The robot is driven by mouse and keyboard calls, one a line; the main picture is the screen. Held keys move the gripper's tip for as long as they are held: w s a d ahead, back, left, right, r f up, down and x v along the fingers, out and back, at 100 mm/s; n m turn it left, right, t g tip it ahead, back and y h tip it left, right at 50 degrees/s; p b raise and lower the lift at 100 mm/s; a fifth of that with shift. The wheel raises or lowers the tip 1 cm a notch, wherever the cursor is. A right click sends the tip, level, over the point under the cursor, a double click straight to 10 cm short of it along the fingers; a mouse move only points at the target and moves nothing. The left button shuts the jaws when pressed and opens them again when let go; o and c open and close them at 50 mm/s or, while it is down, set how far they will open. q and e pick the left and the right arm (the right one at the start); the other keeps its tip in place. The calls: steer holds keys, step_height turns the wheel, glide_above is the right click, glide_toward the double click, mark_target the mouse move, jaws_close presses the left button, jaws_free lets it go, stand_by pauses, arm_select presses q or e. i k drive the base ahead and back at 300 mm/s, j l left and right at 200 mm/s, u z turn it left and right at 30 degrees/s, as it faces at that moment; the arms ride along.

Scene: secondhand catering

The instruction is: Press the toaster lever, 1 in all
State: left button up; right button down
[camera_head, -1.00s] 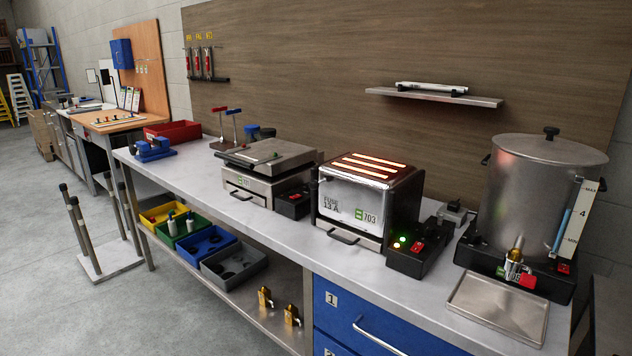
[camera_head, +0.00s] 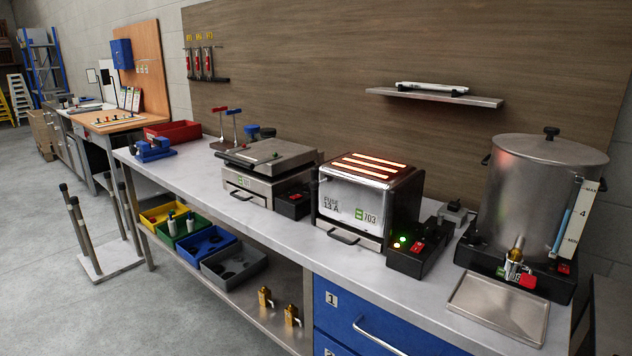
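I cannot make out the lever; the toaster's right end is dark and seen at a slant. Neither of my grippers is in view.
A black switch box (camera_head: 415,251) with lit lamps stands right of the toaster. A press grill (camera_head: 262,173) is to its left. A steel urn (camera_head: 536,195) and drip tray (camera_head: 498,306) are at the right. The worktop (camera_head: 300,243) is clear along its front edge.

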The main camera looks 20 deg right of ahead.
mark_target(314, 184)
steer(key=i+j+z, duration=0.35)
steer(key=i, duration=0.2)
steer(key=i+j+z, duration=0.3)
steer(key=i+j, duration=0.15)
steer(key=i+j+z, duration=0.35)
steer(key=i+j, duration=0.2)
